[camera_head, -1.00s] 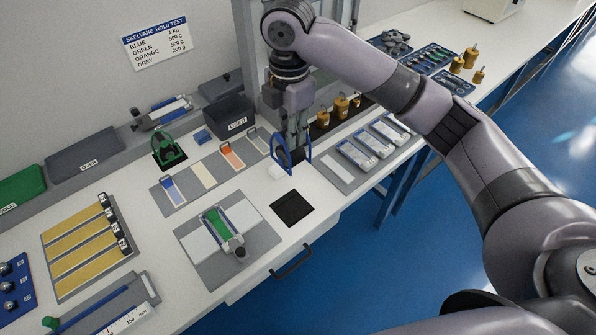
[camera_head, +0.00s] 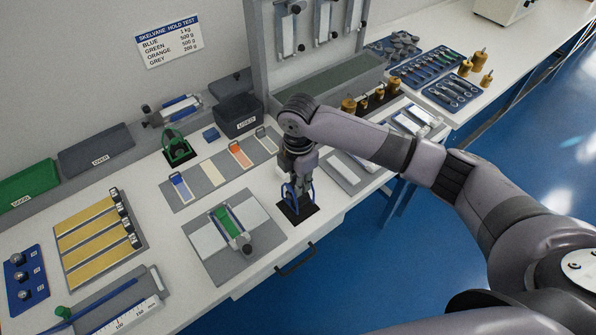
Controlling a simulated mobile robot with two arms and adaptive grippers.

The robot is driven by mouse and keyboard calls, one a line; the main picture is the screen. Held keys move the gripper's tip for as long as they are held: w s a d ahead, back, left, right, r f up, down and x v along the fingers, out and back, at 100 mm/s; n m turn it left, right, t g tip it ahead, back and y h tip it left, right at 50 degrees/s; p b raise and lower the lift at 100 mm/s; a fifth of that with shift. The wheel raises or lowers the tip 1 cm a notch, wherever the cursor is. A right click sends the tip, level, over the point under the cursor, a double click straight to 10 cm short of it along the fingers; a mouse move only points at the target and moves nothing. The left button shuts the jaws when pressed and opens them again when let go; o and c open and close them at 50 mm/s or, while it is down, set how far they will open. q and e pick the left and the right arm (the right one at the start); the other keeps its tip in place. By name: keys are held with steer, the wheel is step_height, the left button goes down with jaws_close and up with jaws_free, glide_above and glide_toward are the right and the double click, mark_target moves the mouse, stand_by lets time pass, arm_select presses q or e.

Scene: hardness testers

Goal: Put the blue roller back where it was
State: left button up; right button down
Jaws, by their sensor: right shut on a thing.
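My right gripper (camera_head: 297,180) comes down from above at the middle of the bench. It is shut on the blue roller (camera_head: 286,192), whose blue frame shows on both sides of the fingers. The roller is at the black square pad (camera_head: 313,208) near the bench's front edge, low over it or touching it; I cannot tell which. The gripper and roller hide much of the pad. My left gripper is not in view.
A green roller (camera_head: 177,149) stands on another dark pad at the back. A grey board with a green strip (camera_head: 229,222) lies left of my gripper. Colour-marked strips (camera_head: 213,174) lie behind it. Brass weights (camera_head: 364,102) stand at the back right.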

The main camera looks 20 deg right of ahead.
steer(key=shift+w+f, duration=0.1)
steer(key=shift+f, duration=0.95)
steer(key=c, duration=1.5)
jaws_free()
steer(key=shift+f, duration=0.15)
step_height(320, 180, up, 12)
steer(key=shift+r+b, duration=0.15)
steer(key=shift+b, duration=0.55)
